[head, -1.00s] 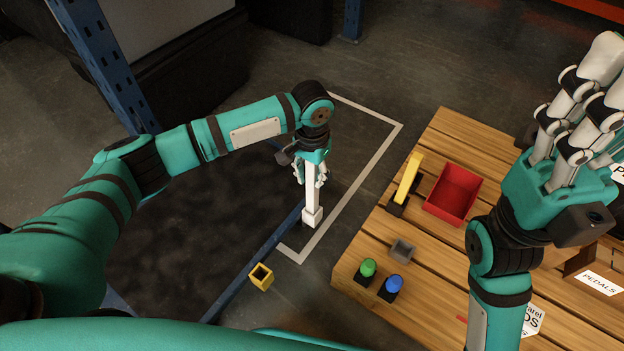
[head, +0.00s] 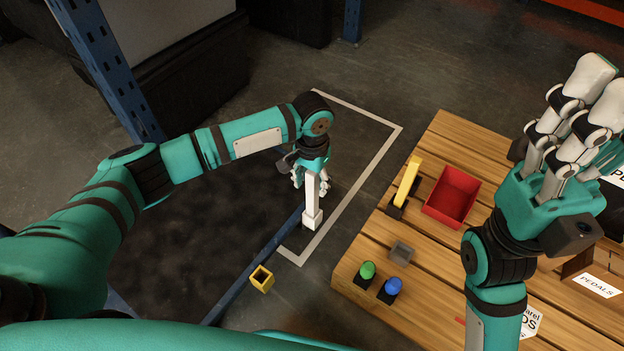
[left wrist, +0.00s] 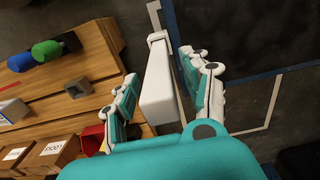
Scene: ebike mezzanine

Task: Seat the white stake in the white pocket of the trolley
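The white stake (head: 312,188) stands upright, with its lower end in the white pocket (head: 312,221) on the blue edge of the trolley (head: 279,233). How deep it sits is hidden by the pocket walls. In the left wrist view the stake (left wrist: 157,90) runs away from me to the pocket (left wrist: 157,37). My left gripper (head: 310,181) is around the upper stake. In the left wrist view its fingers (left wrist: 160,92) stand on either side with visible gaps, not closed on it. My right gripper (head: 602,88) is raised over the pallet's right side, empty, its fingers apart.
A yellow pocket (head: 262,279) is nearer on the trolley edge. The wooden pallet (head: 440,305) at right holds a yellow stake (head: 408,182), red bin (head: 452,196), grey block (head: 402,251), and green (head: 367,270) and blue (head: 393,286) buttons. A blue rack post (head: 105,65) stands at left.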

